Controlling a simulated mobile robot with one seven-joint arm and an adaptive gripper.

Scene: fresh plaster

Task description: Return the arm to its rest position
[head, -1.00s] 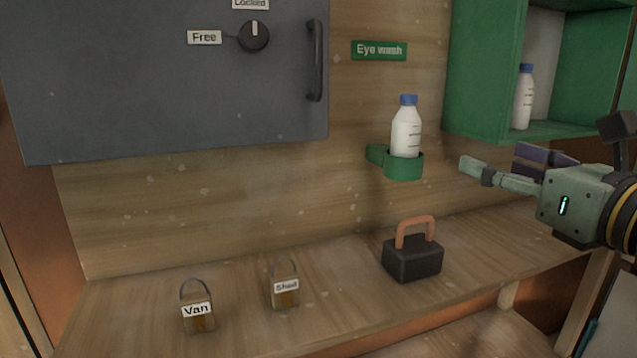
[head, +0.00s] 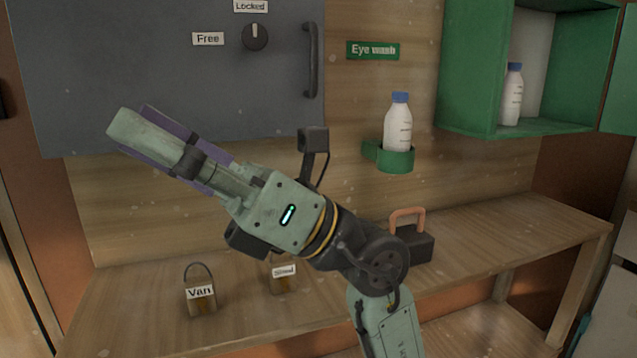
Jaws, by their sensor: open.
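My gripper (head: 140,124) is at the upper left of the head view, in front of the grey cabinet door. Its fingers point up and to the left, and it is open with nothing held. My arm (head: 325,235) bends up from the lower middle and covers part of the bench and the wall. A white bottle with a blue cap (head: 397,125) stands upright in the green ring holder (head: 396,161) under the eye wash sign (head: 373,50). My gripper is well to the left of it.
The wooden bench (head: 500,225) runs below. On it stand the Van padlock (head: 201,303), the partly hidden Shed padlock (head: 283,284) and a black block with an orange handle (head: 418,243). A second bottle (head: 511,97) is in the green cabinet (head: 470,75). The grey cabinet (head: 130,60) is close behind my gripper.

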